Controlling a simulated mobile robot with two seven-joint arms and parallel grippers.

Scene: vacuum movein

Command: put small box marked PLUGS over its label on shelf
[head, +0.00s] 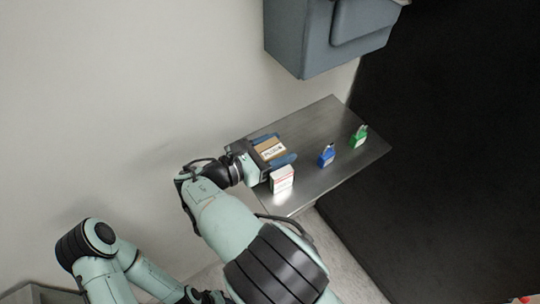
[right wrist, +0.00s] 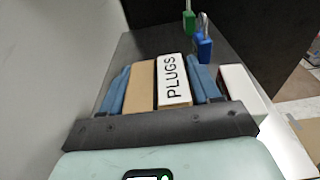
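The small PLUGS box (right wrist: 173,80) is cardboard brown with a white panel lettered PLUGS in the right wrist view. It also shows in the head view (head: 271,150), at the shelf's wall-side end. My right gripper (head: 275,149) has its blue fingers along both sides of the box, with no clear gap, and appears shut on it. The box is at or just above the metal shelf (head: 318,117); I cannot tell if it touches. No label shows on the bare shelf surface. My left arm shows at the lower left of the head view, but its gripper is out of view.
A white box with red print (head: 282,179) stands close beside the right gripper's near finger. A blue padlock (head: 326,156) and a green padlock (head: 359,138) stand further along the shelf. A grey-blue cabinet (head: 330,38) hangs above. The shelf's far middle is clear.

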